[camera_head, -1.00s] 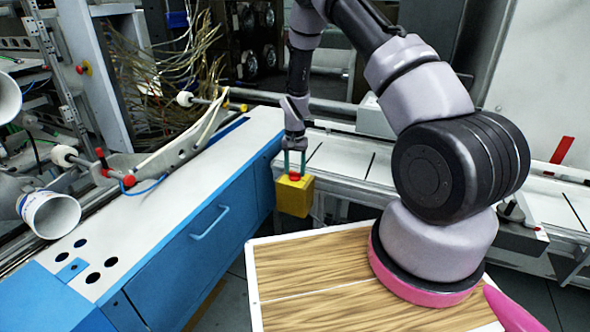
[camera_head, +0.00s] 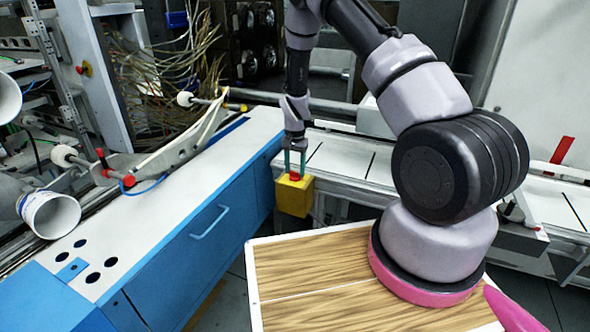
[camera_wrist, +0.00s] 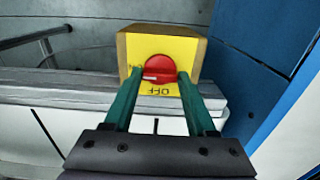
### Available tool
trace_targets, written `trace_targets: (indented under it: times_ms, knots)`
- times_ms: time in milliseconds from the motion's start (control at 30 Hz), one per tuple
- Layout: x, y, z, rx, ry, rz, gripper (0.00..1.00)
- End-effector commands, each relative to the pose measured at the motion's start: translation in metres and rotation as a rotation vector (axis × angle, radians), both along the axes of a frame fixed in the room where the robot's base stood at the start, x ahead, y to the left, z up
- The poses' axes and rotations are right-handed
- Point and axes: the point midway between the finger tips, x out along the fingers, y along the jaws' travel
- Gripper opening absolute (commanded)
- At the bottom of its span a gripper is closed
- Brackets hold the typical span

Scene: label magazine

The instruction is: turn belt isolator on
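The belt isolator (camera_head: 295,197) is a yellow box with a red rotary knob, seen near the middle of the head view. In the wrist view the isolator (camera_wrist: 190,46) shows its yellow face with the red knob (camera_wrist: 159,68) in front of me. A white mark is on the knob's left part, and the word OFF reads upside down below it. My gripper (camera_wrist: 160,76) is open, with one green finger on each side of the knob and a narrow gap showing at each side. In the head view my gripper (camera_head: 295,165) is just above the box; finger contact is unclear there.
A blue cabinet (camera_head: 225,245) with a white top stands left of the isolator. A light conveyor-like bench (camera_head: 345,160) runs behind it to the right. A wood-patterned surface (camera_head: 310,280) lies in front. Wires and rollers crowd the upper left.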

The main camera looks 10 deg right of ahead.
Motion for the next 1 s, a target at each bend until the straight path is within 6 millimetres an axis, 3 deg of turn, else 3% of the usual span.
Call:
trace_targets:
  times_ms: [33, 67, 467, 1000]
  knots:
    - [0.000, 0.000, 0.000, 0.001, -0.001, -0.001, 0.78]
    - [0.000, 0.000, 0.000, 0.001, -0.001, 0.000, 0.85]
    - [0.001, 0.000, 0.007, 0.000, -0.001, 0.001, 0.85]
    - [0.001, 0.001, 0.099, 0.000, -0.003, 0.002, 0.85]
